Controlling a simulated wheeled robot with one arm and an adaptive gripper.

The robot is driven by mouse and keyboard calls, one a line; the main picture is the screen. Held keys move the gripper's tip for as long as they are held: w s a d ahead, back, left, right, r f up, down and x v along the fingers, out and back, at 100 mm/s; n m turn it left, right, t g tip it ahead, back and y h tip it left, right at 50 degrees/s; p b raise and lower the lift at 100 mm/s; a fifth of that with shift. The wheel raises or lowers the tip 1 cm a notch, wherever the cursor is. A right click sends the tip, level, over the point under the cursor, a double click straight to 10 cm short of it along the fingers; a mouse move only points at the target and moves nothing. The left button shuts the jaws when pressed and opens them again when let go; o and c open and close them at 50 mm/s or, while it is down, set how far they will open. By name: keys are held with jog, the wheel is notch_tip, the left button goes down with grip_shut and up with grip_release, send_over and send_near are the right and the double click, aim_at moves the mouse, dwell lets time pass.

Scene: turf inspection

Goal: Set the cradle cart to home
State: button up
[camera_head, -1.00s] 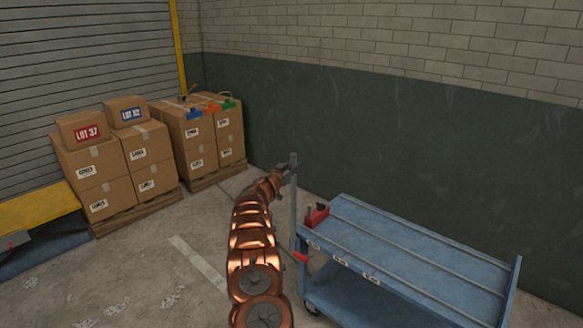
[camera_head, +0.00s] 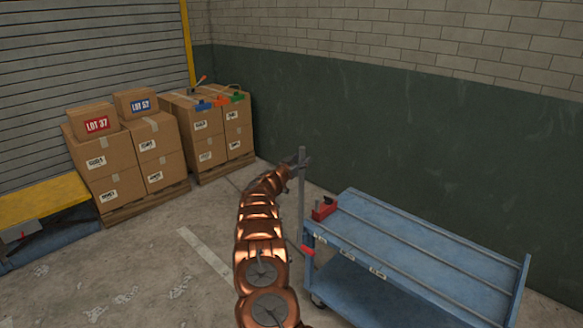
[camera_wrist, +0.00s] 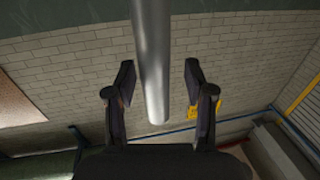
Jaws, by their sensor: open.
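The blue cart (camera_head: 430,250) stands at right, its deck crossed by lengthwise rails. An upright grey post (camera_head: 301,205) rises at its left end. My gripper (camera_head: 299,164) is at the top of the post. In the wrist view my gripper (camera_wrist: 159,75) is open, with the metal post (camera_wrist: 152,60) between its two fingers. Gaps show on both sides, so the fingers do not appear to touch it.
Blue, orange and green items (camera_head: 220,101) lie on the farther stack. A green and brick wall (camera_head: 420,130) runs behind the cart. Floor at front left is open.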

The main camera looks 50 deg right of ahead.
jog(key=a, duration=1.1)
jog(key=shift+s+a, duration=0.3)
jog(key=shift+s, duration=0.1)
dwell(0.5)
